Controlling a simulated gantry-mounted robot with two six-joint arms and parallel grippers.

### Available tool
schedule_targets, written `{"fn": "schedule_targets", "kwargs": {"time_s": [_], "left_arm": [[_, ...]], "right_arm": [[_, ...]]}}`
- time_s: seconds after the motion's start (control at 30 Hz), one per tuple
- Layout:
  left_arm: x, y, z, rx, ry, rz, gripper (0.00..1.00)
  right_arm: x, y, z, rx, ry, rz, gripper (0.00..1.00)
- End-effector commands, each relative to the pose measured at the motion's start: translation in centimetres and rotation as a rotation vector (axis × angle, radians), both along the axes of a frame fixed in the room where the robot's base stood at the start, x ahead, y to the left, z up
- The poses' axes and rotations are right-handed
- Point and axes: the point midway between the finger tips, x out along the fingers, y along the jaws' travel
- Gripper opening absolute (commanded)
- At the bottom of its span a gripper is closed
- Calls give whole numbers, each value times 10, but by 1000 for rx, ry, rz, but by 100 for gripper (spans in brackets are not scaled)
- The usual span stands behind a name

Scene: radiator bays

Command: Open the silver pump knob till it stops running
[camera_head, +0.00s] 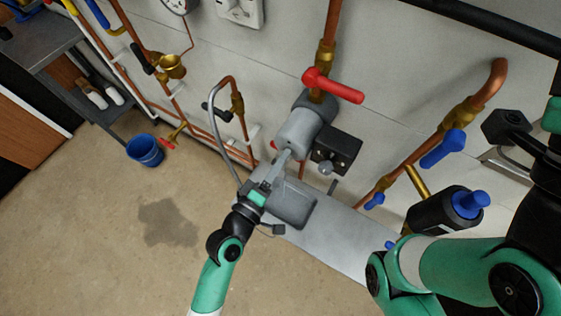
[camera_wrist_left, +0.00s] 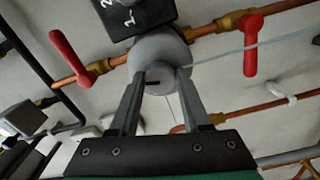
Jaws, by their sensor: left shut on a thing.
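The grey pump (camera_head: 303,126) sits on a copper pipe on the wall in the head view. The silver pump knob (camera_wrist_left: 160,77) is a small round disc with a dark slot on the pump's front face in the left wrist view. My left gripper (camera_head: 284,157) reaches up to the pump face from below. In the left wrist view its two fingers (camera_wrist_left: 160,84) are shut on the knob's sides. The fingers partly hide the knob in the head view. Part of my right gripper (camera_head: 551,115) shows at the right edge, and its fingers cannot be made out.
A black box (camera_head: 336,151) with a grey dial is on the pump's right side. A red lever (camera_head: 332,86) stands above the pump. Blue-handled valves (camera_head: 443,149) are on pipes to the right. A blue bucket (camera_head: 145,150) and a dark wet patch (camera_head: 168,222) are on the floor.

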Motion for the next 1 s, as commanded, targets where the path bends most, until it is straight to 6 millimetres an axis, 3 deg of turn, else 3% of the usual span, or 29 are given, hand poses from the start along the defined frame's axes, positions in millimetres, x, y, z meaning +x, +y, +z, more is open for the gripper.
{"fn": "schedule_targets", "kwargs": {"time_s": [0.6, 1.0], "left_arm": [[0, 0, -1, 464, -264, 0, 0], [0, 0, 0, 598, -338, 0, 0]], "right_arm": [[0, 0, -32, 0, 0, 0, 50], [0, 0, -39, 0, 0, 0, 50]]}}
